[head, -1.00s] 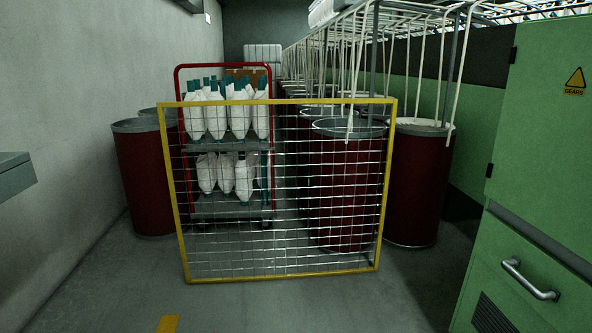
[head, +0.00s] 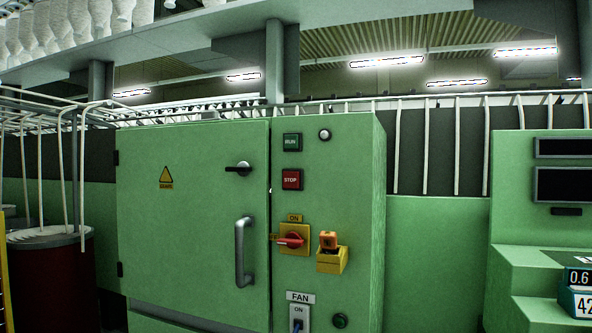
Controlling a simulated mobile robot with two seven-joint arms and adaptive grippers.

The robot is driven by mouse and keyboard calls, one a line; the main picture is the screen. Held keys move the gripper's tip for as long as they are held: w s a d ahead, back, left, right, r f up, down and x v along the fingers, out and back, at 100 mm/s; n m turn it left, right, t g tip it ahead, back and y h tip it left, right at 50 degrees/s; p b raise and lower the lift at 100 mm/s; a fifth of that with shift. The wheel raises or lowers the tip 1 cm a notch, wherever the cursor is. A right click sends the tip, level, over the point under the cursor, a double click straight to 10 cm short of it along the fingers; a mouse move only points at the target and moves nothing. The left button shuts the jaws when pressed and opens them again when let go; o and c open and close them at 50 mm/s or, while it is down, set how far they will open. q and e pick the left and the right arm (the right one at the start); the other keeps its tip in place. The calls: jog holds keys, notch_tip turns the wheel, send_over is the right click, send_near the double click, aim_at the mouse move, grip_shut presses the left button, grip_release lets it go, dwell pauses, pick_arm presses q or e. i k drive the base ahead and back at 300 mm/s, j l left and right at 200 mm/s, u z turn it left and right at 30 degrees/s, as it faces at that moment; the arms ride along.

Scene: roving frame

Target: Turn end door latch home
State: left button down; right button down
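The green end door (head: 190,220) stands in the middle left of the head view, with a yellow GEARS warning sign (head: 166,178). Its black latch (head: 238,169) sits near the upper right of the door, its lever pointing left, roughly level. A grey bar handle (head: 244,252) is below it. The door looks flush with its frame, with a thin dark gap at its right edge. Neither of my grippers shows in the view.
The panel right of the door carries a green RUN button (head: 292,142), a red STOP button (head: 292,179), a red rotary switch (head: 291,239), a yellow box (head: 331,257) and a FAN switch (head: 298,316). A dark red bin (head: 50,280) stands left.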

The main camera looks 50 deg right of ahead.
aim_at(243, 168)
jog(key=z, duration=1.25)
